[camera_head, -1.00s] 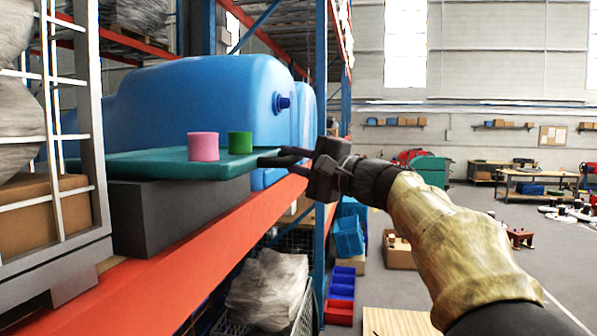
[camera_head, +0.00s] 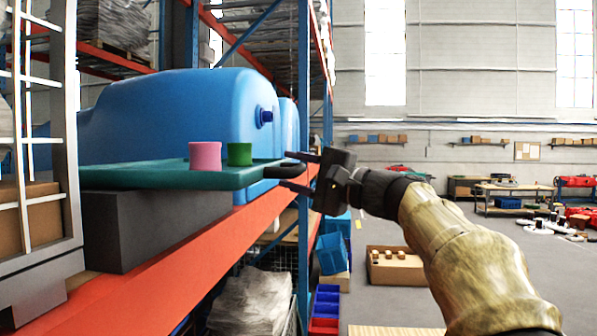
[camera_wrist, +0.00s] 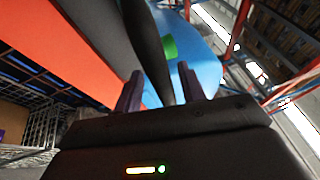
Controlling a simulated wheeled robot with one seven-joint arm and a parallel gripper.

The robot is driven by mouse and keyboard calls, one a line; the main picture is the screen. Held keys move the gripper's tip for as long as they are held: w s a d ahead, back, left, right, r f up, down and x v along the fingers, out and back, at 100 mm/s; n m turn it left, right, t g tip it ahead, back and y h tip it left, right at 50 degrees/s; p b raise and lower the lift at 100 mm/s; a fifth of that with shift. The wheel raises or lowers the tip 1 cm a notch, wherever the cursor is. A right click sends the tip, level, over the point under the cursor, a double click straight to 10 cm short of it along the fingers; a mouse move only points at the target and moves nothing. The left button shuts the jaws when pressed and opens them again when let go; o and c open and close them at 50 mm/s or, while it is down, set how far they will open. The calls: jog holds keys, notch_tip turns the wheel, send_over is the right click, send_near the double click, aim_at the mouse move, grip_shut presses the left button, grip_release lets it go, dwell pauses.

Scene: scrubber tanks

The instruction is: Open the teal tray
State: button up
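The teal tray (camera_head: 150,178) lies flat on a dark grey block on the rack, its right end sticking out past the block. A pink cylinder (camera_head: 205,156) and a green cylinder (camera_head: 239,154) stand on it. A dark handle (camera_head: 286,170) is at its right end. My gripper (camera_head: 298,171) is at the handle with its fingers apart, one above and one below it. In the wrist view the handle (camera_wrist: 150,45) runs between the fingertips (camera_wrist: 160,82), with small gaps showing at both sides. The green cylinder (camera_wrist: 169,46) shows behind it.
A large blue tank (camera_head: 170,115) stands behind the tray. The grey block (camera_head: 150,230) rests on the rack's orange beam (camera_head: 180,265). A white ladder-like frame (camera_head: 55,130) stands at the left. Bins and a cardboard box (camera_head: 395,265) lie low on the right; floor beyond is open.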

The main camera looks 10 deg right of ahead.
jog(key=shift+d+r, duration=0.1)
jog(key=b+v, duration=0.6)
jog(key=v, duration=1.1)
jog(key=shift+s+b, duration=0.25)
jog(key=shift+b, duration=0.05)
